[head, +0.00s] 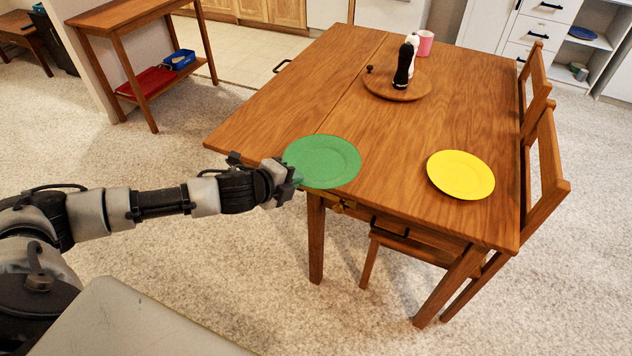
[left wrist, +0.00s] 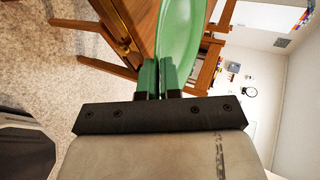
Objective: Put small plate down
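A green plate (head: 322,160) is at the near left edge of the wooden table (head: 400,130), roughly level, its left rim jutting past the edge. I cannot tell whether it touches the tabletop. My left gripper (head: 292,183) is shut on the plate's near-left rim. In the left wrist view the fingers (left wrist: 160,80) are close together with the green plate (left wrist: 180,35) rising from between them. A yellow plate (head: 461,174) lies flat on the table's right near side, clear of the gripper. My right gripper is not in view.
A round wooden board (head: 412,90) at the table's far end holds a black shaker (head: 403,68) and a white one; a pink cup (head: 425,43) stands behind. Chairs (head: 548,165) line the right side. The tabletop between the plates and board is clear.

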